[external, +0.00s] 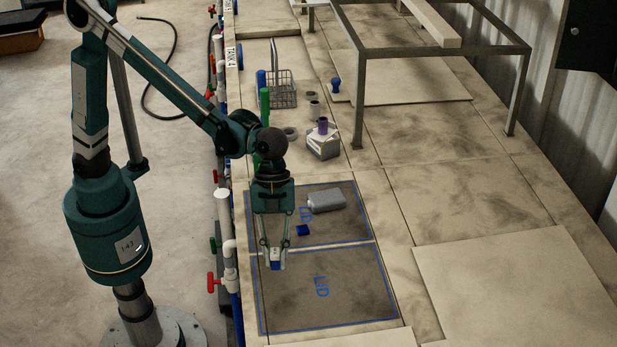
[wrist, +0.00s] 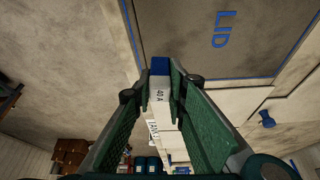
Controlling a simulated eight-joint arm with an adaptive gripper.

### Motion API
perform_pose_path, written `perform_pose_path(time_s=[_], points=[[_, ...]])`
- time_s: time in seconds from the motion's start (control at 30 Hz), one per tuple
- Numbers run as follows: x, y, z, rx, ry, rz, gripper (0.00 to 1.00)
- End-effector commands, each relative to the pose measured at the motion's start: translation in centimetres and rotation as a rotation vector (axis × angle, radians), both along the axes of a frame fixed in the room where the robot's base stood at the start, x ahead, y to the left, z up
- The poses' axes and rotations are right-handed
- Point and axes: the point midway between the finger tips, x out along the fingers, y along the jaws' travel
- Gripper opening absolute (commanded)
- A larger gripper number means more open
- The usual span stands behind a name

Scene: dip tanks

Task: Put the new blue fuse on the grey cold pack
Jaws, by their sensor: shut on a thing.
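My gripper (external: 271,258) points down and is shut on a small blue fuse (external: 275,266). In the wrist view the fuse (wrist: 160,68) sits between the fingers, with a blue end and a white face marked "40 A". The grey cold pack (external: 326,200) lies flat on the far lid panel, behind and to the right of my gripper, apart from it. A second small blue block (external: 303,230) lies on the same panel, between my gripper and the pack. I cannot tell the fuse's exact height above the lid.
The near lid panel (external: 330,290) is bare. A metal frame (external: 430,50) stands at the back right.

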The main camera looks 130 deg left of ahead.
Motion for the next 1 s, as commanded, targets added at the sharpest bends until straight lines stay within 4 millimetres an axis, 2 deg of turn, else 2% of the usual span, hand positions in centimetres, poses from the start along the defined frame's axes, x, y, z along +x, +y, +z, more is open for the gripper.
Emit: perform_pose_path(time_s=[0.17, 0.37, 0.77, 1.0], points=[[0.0, 1.1, 0.2, 0.001, 0.000, 0.004, 0.03], [-0.1, 4.3, 0.5, 0.003, 0.001, 0.017, 0.03], [-1.3, 14.4, 1.6, 0.005, 0.004, 0.047, 0.03], [-2.8, 20.8, 2.2, 0.005, 0.005, 0.067, 0.03]])
